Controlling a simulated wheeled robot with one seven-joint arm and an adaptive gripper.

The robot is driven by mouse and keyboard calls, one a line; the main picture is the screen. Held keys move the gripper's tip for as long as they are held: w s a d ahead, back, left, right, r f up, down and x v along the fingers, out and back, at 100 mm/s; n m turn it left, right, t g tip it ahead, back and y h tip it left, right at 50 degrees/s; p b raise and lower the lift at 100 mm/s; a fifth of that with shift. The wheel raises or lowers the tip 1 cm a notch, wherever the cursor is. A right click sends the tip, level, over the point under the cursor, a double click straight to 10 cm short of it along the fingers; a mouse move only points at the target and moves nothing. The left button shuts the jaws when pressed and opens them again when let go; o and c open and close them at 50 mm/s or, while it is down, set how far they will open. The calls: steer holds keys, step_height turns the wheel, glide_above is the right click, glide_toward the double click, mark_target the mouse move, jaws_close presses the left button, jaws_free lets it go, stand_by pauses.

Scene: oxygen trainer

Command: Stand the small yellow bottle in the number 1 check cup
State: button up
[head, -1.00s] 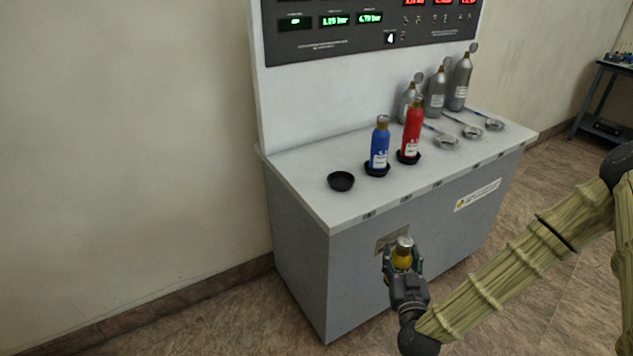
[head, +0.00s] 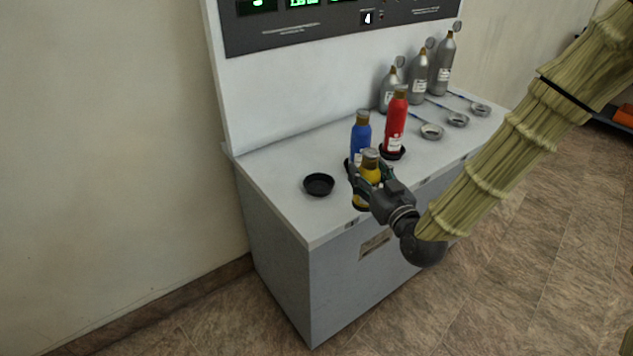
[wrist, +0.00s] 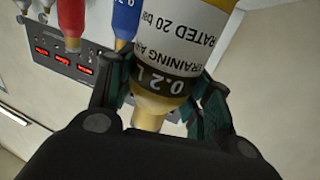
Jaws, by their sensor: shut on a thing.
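The small yellow bottle (head: 368,176) is upright in my gripper (head: 362,182), near the front edge of the bench, in front of the blue bottle. In the wrist view my gripper (wrist: 165,100) is shut on the yellow bottle (wrist: 165,60), whose label reads 0.2 L. An empty black cup (head: 319,185) sits at the left end of the bench, to the left of the gripper. No number on it can be read. The yellow bottle is apart from this cup. Its lower end is partly hidden by the gripper.
The blue bottle (head: 360,137) and red bottle (head: 396,120) stand in black cups right of the empty cup. Grey bottles (head: 418,80) and round metal holders (head: 432,132) are farther right. A panel (head: 300,30) rises behind the bench top (head: 270,165).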

steer(key=shift+w+a+r, duration=0.2)
steer(key=shift+w+r, duration=0.1)
steer(key=shift+w, duration=0.1)
steer(key=w+a+f+p, duration=0.5)
steer(key=w+a, duration=0.6)
steer(key=shift+w, duration=0.25)
steer(key=shift+f, duration=0.2)
steer(key=o, duration=1.3)
steer(key=shift+r, duration=0.15)
steer(key=shift+s, duration=0.1)
